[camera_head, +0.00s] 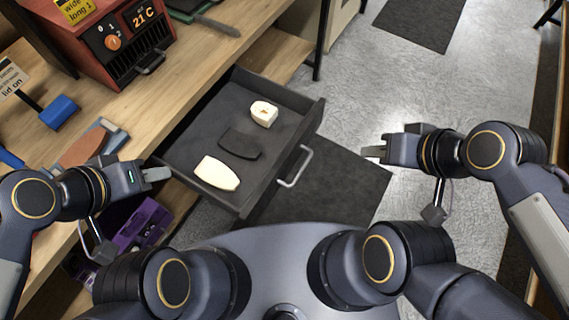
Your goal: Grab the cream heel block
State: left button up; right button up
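A short cream block (264,113) with a small dark mark on top lies at the back right of the open dark drawer; it looks like the heel block. A longer, flatter cream piece (216,173) with a rounded end lies near the drawer's front left. My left gripper (157,174) is at the drawer's left edge, left of the longer cream piece. My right gripper (374,152) is over the floor, right of the drawer and apart from it. Both grippers appear empty; their finger gaps are not clear.
The drawer (187,137) has raised walls and a metal handle (296,166) on its right side. A flat black piece (240,143) lies between the cream pieces. A red heater box (110,40) and a blue-headed tool (59,112) are on the wooden bench. A purple crate (142,224) sits below.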

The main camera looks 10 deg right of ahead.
aim_at(264, 115)
jog(key=k, duration=0.3)
jog(key=k+u, duration=0.1)
jog(key=u, duration=0.35)
jog(key=k+u, duration=0.15)
jog(key=u, duration=0.3)
jog(key=k+j+u, duration=0.1)
jog(key=u, duration=0.4)
jog(key=l+u, duration=0.4)
jog(key=l, duration=0.45)
jog(key=k+l+u, duration=0.1)
jog(key=l+u, duration=0.3)
jog(key=l, duration=0.9)
